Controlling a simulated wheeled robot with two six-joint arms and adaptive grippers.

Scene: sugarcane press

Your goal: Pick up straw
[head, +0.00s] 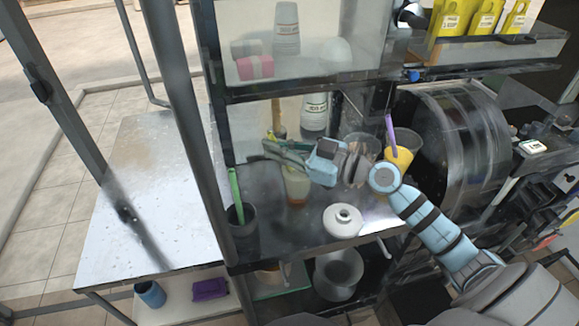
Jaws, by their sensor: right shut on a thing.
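My right arm reaches in from the lower right, and its gripper (280,151) is over the counter inside the stall, above a cup with orange contents (297,187). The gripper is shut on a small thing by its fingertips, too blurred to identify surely. A green straw (235,187) leans in a dark cup (241,218) at the counter's left, apart from the gripper. A purple straw (390,133) stands in a cup of yellow juice (402,150) on the right, behind my wrist. My left gripper is out of view.
A white round lidded object (342,220) sits at the counter's front. The metal press drum (455,140) stands at right. A dark post (178,90) rises at left, beside a bare side table (150,190).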

